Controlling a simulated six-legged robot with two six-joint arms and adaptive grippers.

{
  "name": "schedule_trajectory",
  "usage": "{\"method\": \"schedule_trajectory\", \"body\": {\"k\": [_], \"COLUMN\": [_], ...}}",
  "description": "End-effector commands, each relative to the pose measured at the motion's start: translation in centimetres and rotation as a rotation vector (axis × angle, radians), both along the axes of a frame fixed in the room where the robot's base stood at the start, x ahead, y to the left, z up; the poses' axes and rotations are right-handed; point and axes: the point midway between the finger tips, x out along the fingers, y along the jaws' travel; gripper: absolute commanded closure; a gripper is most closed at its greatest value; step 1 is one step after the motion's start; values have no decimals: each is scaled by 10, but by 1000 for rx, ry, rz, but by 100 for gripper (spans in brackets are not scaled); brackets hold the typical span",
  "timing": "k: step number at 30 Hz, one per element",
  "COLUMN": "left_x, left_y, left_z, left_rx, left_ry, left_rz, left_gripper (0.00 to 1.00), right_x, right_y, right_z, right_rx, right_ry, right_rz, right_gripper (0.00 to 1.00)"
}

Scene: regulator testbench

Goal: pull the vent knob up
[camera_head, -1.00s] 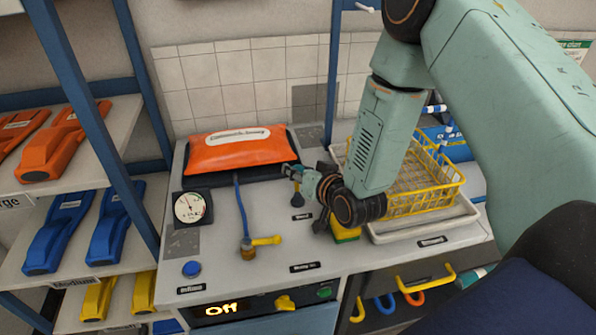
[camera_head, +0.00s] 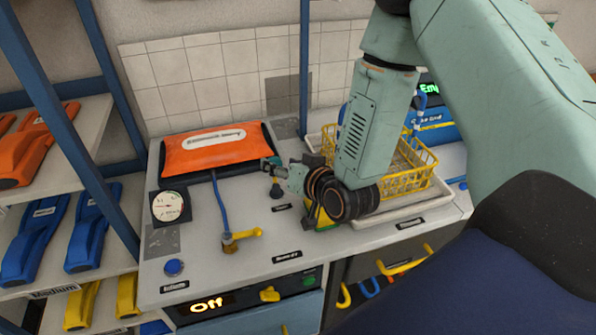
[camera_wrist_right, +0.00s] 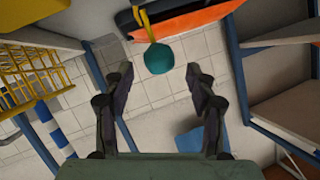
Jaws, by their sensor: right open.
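The vent knob is a round teal ball on a yellow stem in the right wrist view (camera_wrist_right: 158,58), centred in the gap between my fingers. My left gripper is not in view.
An orange bag (camera_head: 217,149) lies just behind and left of the knob. A gauge (camera_head: 167,206), a yellow-handled valve (camera_head: 242,237) with a blue hose, and a blue button (camera_head: 174,267) are to the left. A yellow wire basket (camera_head: 424,182) stands right, behind my forearm.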

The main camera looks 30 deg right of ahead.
Motion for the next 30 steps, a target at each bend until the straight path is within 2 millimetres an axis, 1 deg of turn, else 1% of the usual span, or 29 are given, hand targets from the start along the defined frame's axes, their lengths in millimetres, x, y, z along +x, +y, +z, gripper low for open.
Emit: {"method": "schedule_trajectory", "body": {"k": [1,3,9,12,18,21,30], "left_x": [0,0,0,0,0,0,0], "left_y": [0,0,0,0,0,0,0], "left_z": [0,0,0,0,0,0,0], "left_rx": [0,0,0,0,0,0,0], "left_ry": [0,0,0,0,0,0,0], "left_rz": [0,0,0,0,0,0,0], "left_gripper": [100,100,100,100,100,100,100], "right_x": [-10,-23,-51,-60,-73,-76,-78], "right_y": [-2,-2,-3,-5,-4,-4,-4], "right_z": [4,9,20,23,28,29,30], "right_rx": [5,6,7,4,3,1,0], "right_ry": [1,1,-1,1,0,0,-1], "right_rz": [-5,-5,-5,-6,-4,-2,1], "right_gripper": [43,43,43,43,43,43,43]}}
